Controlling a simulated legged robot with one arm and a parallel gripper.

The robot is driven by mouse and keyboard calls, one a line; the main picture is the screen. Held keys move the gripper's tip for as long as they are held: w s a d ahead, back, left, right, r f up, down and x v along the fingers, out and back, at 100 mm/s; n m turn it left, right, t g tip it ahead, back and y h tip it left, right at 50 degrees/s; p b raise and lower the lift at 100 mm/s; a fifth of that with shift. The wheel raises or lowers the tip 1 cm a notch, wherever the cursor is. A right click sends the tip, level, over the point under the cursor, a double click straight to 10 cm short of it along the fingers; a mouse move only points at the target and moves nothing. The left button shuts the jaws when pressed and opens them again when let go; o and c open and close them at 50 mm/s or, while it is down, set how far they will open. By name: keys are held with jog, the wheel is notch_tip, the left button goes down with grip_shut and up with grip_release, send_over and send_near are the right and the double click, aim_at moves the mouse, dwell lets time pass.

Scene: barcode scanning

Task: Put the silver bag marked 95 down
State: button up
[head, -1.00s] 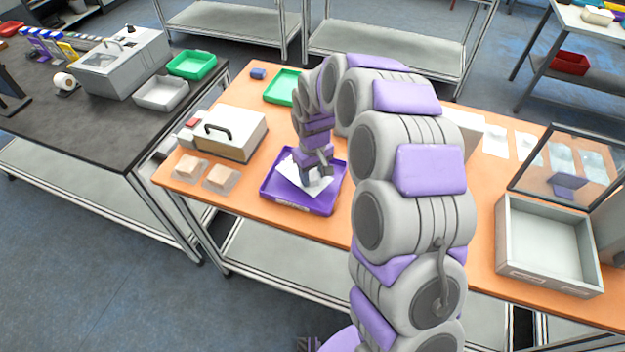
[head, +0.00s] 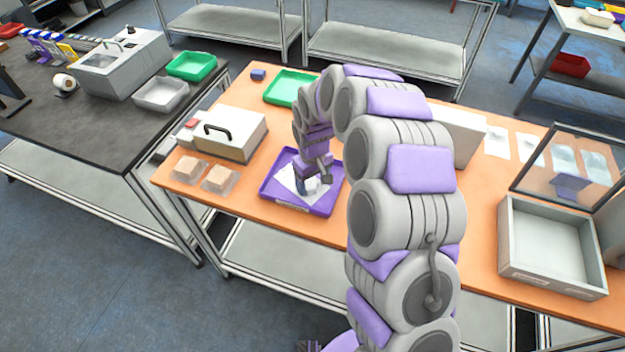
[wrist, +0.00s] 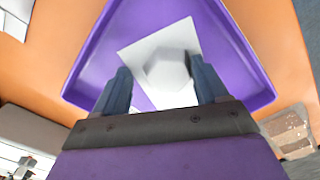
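A pale grey-white, many-sided object (wrist: 167,70) lies on a white sheet (wrist: 140,50) in the purple tray (wrist: 90,50). It also shows in the head view (head: 313,185). No number can be read on it, so I cannot tell whether it is the silver bag marked 95. My gripper (wrist: 162,85) is low over the tray, with its two fingers apart on either side of the object. A gap shows beside the left finger. In the head view my gripper (head: 315,184) is just above the sheet and partly hides it.
Two clear bags with tan contents (head: 220,179) lie left of the tray. A white box with a black handle (head: 232,135) stands behind them. A green tray (head: 285,88) is at the back. An open grey bin (head: 548,245) stands at the right.

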aim_at(313, 183)
jog(key=shift+r, duration=0.1)
notch_tip(313, 183, up, 12)
jog(key=p, duration=0.2)
jog(key=shift+p, duration=0.4)
jog(key=s+d+r+m, duration=0.1)
jog(key=s+d+r, duration=0.25)
jog(key=s, duration=0.55)
jog(key=s+d+r+m+g, duration=0.1)
jog(key=s+d+r+m, duration=0.2)
jog(key=s, duration=0.5)
jog(key=s+d+r, duration=0.4)
jog(key=s+d, duration=0.1)
jog(key=s, duration=0.4)
jog(key=s+d+f+m, duration=0.1)
jog(key=s+d+m, duration=0.1)
jog(key=s, duration=0.9)
jog(key=shift+s+d+f+m+g, duration=0.2)
jog(key=shift+s+m+g, duration=0.1)
jog(key=shift+g, duration=0.1)
